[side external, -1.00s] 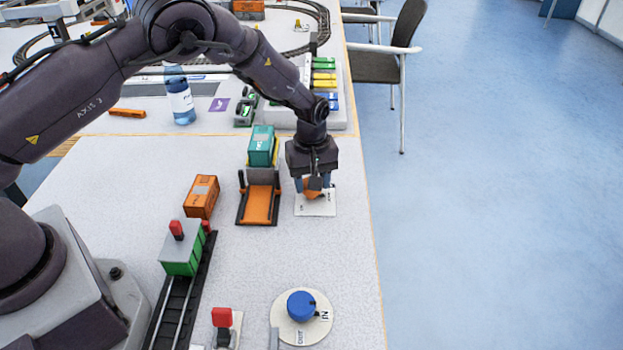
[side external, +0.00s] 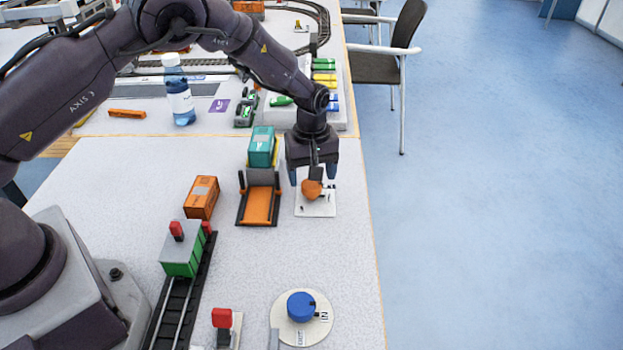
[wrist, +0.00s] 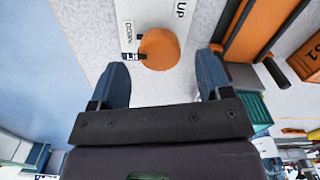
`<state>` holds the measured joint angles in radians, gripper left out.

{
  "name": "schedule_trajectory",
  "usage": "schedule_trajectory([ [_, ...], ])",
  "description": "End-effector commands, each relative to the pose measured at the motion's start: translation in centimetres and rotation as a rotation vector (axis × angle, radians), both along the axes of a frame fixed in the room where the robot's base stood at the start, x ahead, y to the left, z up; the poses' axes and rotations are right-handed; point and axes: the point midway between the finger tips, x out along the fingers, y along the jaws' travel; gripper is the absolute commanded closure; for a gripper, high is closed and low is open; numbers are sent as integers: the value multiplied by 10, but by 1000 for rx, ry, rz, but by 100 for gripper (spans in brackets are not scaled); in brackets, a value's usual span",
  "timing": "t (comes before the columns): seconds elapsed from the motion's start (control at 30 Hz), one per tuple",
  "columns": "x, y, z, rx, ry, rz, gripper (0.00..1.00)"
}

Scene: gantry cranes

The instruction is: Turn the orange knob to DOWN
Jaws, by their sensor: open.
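The orange knob (side external: 312,190) sits on a small white plate (side external: 318,208) near the table's right edge. In the wrist view the knob (wrist: 159,48) has a plate label UP (wrist: 180,10) above right and a label DOWN (wrist: 127,36) at its left. A small black-and-white mark shows at the knob's lower left rim, just below the DOWN label; I cannot tell for certain whether it is the pointer. My gripper (side external: 312,176) is open and empty just above the knob. In the wrist view the two blue fingers (wrist: 163,76) stand apart, clear of the knob.
An orange-bedded crane stand (side external: 258,204) and a teal container (side external: 261,147) stand just left of the plate. A blue knob (side external: 301,306) on a round plate is nearer the front. An orange container (side external: 201,196) and green wagon (side external: 183,250) are further left.

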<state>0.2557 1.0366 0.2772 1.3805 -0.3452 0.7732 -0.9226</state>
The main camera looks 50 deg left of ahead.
Motion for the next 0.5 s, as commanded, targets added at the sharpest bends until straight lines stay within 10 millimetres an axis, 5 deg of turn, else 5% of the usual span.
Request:
schedule_trajectory([
  [0.3, 1, 0, 72, -1, -4, 0, 28],
  [0.5, 0, 0, 99, 0, -1, 0, 28],
])
